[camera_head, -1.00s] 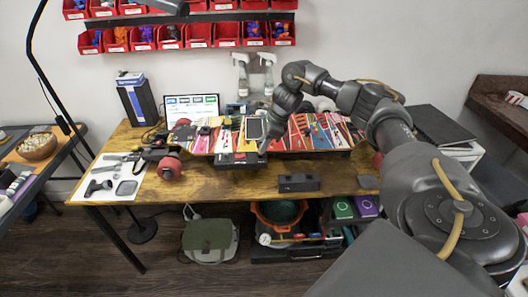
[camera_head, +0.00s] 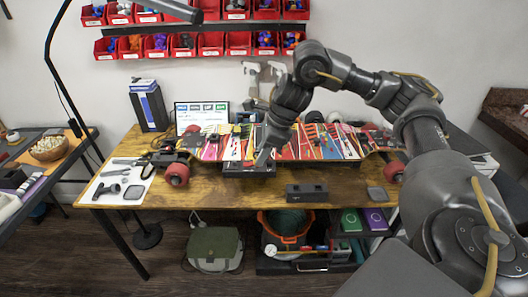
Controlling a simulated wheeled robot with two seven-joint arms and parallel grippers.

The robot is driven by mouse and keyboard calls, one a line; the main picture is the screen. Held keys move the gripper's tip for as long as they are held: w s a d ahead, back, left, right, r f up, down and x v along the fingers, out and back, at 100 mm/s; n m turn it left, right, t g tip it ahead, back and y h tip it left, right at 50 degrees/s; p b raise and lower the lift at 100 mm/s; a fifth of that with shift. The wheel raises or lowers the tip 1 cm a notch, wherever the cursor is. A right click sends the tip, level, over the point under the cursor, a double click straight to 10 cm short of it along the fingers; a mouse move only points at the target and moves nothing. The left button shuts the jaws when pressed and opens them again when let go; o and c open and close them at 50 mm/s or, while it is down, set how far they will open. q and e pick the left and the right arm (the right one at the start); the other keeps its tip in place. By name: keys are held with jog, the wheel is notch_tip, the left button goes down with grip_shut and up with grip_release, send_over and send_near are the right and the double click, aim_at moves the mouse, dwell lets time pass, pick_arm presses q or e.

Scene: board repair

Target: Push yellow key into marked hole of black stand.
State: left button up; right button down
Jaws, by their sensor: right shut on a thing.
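A low black block (camera_head: 307,193) lies near the front edge of the table. A second dark block (camera_head: 247,170) sits to its left at the front of the long board (camera_head: 325,155). I cannot tell which of the two is the black stand, and no marked hole can be made out. My right gripper (camera_head: 262,158) points down at the right part of the second block, at or just above it; contact cannot be told. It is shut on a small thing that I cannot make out. I cannot pick out the yellow key for certain. My left gripper is not in view.
The board carries many colourful strips and has red wheels (camera_head: 177,174) at its ends. A white sheet with dark tools (camera_head: 118,185) lies at the left. The front strip of the wooden table (camera_head: 222,195) is mostly clear.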

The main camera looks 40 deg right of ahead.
jog(key=s+d+p, duration=0.1)
jog(key=d+p, duration=0.3)
jog(key=d, duration=1.2)
dwell(0.8)
jog(key=shift+s, duration=0.1)
